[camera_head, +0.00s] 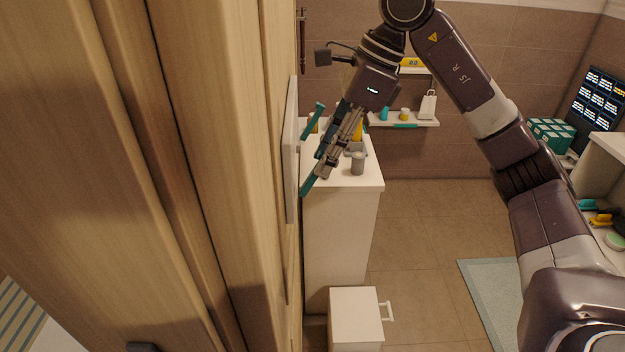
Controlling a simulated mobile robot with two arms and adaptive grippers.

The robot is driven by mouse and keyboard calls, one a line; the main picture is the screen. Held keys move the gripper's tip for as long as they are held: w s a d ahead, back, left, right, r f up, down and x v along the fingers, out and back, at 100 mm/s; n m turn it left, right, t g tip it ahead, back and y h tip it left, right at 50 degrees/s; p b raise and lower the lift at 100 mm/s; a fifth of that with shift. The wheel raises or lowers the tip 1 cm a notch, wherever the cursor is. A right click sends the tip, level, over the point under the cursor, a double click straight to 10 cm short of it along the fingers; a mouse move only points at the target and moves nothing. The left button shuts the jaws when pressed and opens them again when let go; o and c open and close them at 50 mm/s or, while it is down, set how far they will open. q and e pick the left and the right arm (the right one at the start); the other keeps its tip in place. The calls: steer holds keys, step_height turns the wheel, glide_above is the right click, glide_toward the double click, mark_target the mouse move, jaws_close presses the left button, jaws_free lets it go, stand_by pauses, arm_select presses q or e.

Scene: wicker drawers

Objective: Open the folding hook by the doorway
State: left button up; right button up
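A white upright panel (291,150) is fixed to the edge of the wooden wall, with teal pieces standing out from it. The upper teal hook piece (313,121) slants up and away from the panel. The lower teal hook piece (317,179) also slants out to the right, close to the fingertips. My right gripper (325,163) reaches down to the left beside these pieces. Its fingers overlap in this view, so their opening and any contact with the lower piece cannot be told. My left gripper is not in view.
Wooden panels (130,150) fill the left side. A white cabinet (340,230) with a grey cup (357,163) on top stands behind the gripper. A white box (355,318) with a handle is below. Tiled floor (425,235) is open at centre right.

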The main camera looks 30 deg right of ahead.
mark_target(309, 190)
steer(key=p+x, duration=0.1)
steer(key=x, duration=0.3)
steer(key=shift+s+a+f, duration=0.1)
steer(key=shift+a+f, duration=0.05)
steer(key=shift+f, duration=0.2)
steer(key=shift+w+a+f, duration=0.2)
steer(key=shift+f, duration=0.45)
steer(key=shift+c, duration=1)
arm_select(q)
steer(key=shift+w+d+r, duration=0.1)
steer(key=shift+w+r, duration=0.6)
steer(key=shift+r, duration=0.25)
arm_select(e)
jaws_close()
